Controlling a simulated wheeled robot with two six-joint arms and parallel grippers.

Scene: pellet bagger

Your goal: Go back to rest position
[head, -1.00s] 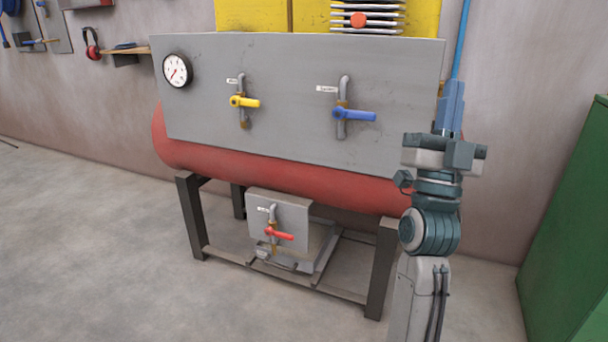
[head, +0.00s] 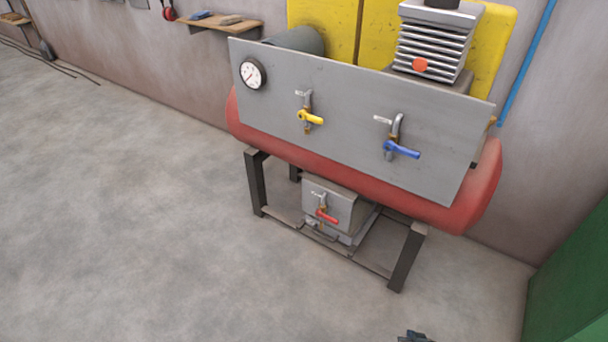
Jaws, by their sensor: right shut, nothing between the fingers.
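Only a small dark part of my right gripper (head: 415,337) shows, at the bottom edge of the head view, below and in front of the compressor stand. It is shut and empty, apart from everything around it. The rest of my right arm is out of the picture. My left gripper is not in view.
A red tank (head: 470,190) on dark legs carries a grey panel (head: 345,110) with a gauge (head: 253,73), a yellow-handled valve (head: 311,117) and a blue-handled valve (head: 401,149). A red-handled valve (head: 326,215) sits below. A green cabinet (head: 570,280) stands right. The left floor is clear.

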